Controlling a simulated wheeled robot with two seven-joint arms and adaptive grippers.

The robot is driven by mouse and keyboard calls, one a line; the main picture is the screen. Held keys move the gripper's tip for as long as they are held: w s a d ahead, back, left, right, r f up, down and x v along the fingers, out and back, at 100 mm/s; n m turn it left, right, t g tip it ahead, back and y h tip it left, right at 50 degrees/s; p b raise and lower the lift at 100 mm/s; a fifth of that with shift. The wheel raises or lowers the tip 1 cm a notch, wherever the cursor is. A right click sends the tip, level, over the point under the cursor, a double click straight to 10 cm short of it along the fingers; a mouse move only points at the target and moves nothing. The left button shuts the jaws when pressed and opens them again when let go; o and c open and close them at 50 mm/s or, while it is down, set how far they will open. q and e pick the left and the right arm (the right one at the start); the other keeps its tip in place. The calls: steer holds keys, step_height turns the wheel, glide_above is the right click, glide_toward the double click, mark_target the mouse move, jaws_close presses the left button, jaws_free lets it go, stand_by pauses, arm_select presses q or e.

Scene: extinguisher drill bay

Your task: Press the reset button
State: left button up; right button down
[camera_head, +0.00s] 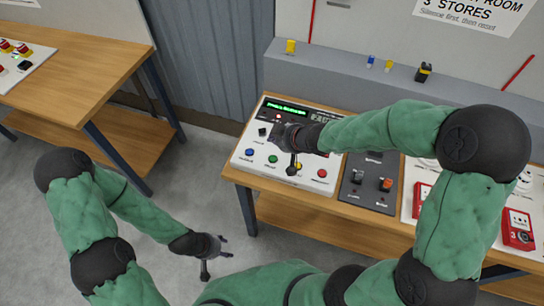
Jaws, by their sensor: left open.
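A white control panel (243,166) with a lit green display (287,107) lies on the wooden bench at centre. Along its front edge are a blue button (249,152), a green button (272,159), a yellow button (298,166) and a red button (322,173). Their labels are too small to read, so I cannot tell which is reset. My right gripper (284,148) is over the middle of the panel, partly hiding it and the yellow button. Contact and its finger opening are unclear. My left gripper (217,264) is open and empty, low over the floor left of the bench.
A dark panel (352,197) with an orange switch and a white board with red call points (518,229) lie to the right, partly behind my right arm. A grey ledge (330,70) with small items runs behind. Another wooden table (75,75) stands at the left.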

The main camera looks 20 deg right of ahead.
steer(key=b, duration=0.8)
glide_above(274, 160)
step_height(274, 160, down, 7)
steer(key=shift+f, duration=0.15)
steer(key=shift+f+b, duration=0.45)
steer(key=shift+f, duration=0.35)
steer(key=shift+f, duration=0.1)
stand_by(0.5)
steer(key=shift+f+b, duration=0.3)
steer(key=shift+s+f+b, duration=0.1)
steer(key=shift+f+b, duration=0.25)
steer(key=shift+f, duration=0.1)
stand_by(0.7)
steer(key=shift+r, duration=0.15)
steer(key=shift+r+p, duration=0.75)
steer(key=shift+p, duration=0.2)
